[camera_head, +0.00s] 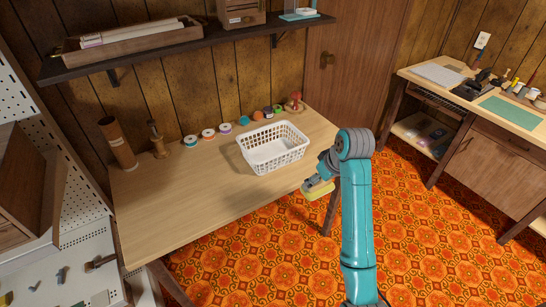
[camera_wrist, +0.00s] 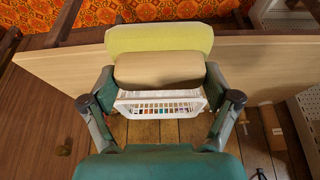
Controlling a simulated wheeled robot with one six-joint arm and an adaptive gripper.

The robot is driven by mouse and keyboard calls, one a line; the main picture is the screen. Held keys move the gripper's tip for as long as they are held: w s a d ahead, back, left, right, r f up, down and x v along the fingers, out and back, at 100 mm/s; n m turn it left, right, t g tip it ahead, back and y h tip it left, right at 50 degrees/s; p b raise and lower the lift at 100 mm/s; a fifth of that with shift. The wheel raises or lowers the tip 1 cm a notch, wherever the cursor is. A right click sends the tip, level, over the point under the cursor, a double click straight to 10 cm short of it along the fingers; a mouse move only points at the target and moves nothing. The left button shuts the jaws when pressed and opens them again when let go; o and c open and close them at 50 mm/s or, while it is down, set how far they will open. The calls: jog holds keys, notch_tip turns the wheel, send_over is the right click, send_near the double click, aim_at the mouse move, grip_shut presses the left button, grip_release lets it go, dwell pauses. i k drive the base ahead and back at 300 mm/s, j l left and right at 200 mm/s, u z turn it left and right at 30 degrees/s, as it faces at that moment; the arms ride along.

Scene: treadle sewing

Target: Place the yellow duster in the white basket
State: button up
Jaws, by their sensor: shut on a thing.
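The yellow duster (camera_head: 318,191) is in my gripper (camera_head: 321,182), held in the air just off the front right edge of the wooden table. In the wrist view, the duster (camera_wrist: 160,38) shows a yellow-green slab with a tan block against it, between the two fingers of my gripper (camera_wrist: 160,78). The white basket (camera_head: 272,157) stands upright on the table, to the left of and behind my gripper, and looks empty. The basket (camera_wrist: 160,107) also shows in the wrist view, partly hidden behind the duster.
The table (camera_head: 200,205) has a clear front and left part. Several thread spools (camera_head: 208,133) line its back, with a red object (camera_head: 295,101) behind the basket. A brown cylinder (camera_head: 118,147) stands at the left. A shelf (camera_head: 180,48) hangs above. A desk (camera_head: 488,100) is at the right.

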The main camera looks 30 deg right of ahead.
aim_at(273, 148)
jog(key=i, duration=1)
